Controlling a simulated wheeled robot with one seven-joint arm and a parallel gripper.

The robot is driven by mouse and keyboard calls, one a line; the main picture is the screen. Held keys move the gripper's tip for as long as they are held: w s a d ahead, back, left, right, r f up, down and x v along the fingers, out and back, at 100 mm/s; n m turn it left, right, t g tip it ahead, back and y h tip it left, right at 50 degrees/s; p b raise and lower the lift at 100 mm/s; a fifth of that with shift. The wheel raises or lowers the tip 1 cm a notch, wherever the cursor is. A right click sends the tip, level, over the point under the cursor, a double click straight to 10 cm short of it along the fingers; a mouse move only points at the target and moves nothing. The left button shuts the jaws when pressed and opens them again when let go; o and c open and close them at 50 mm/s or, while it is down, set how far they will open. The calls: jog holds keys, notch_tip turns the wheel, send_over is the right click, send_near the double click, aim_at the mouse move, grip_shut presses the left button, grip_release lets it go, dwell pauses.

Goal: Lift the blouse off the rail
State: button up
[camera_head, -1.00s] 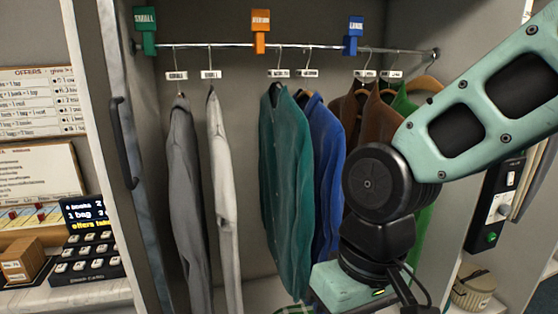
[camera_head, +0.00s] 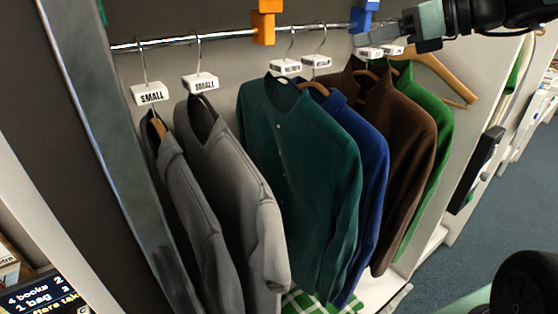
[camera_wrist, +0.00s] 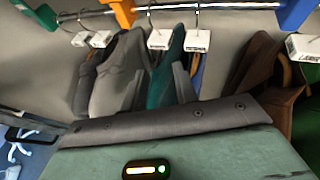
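Several garments hang from the rail (camera_head: 215,37). From left to right they are two grey ones, a teal buttoned one (camera_head: 300,160), a blue one (camera_head: 372,160), a brown one (camera_head: 415,140) and a green one (camera_head: 440,130). I cannot tell for certain which is the blouse. My gripper (camera_head: 385,30) is at the upper right, close to the rail near the blue divider (camera_head: 364,15). No garment is seen held in it. Its fingers are seen edge-on, so their opening is unclear. In the wrist view, the rail (camera_wrist: 230,6) runs along the top, with the garments below it.
An orange divider (camera_head: 264,22) and white size tags, such as the SMALL tag (camera_head: 150,93), sit along the rail. A grey door edge (camera_head: 110,150) stands at the left. Open floor (camera_head: 490,215) lies to the right.

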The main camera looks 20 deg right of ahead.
jog(key=shift+f+p+x, duration=0.2)
jog(key=shift+p+x, duration=0.25)
jog(key=shift+x, duration=2.35)
jog(key=shift+f+p+x, duration=0.2)
jog(key=shift+p+x, duration=0.3)
jog(key=shift+x, duration=2.3)
jog(key=shift+f+p+x, duration=0.15)
jog(key=shift+p+x, duration=0.3)
jog(key=shift+x, duration=2.35)
jog(key=shift+s+d, duration=0.2)
grip_shut()
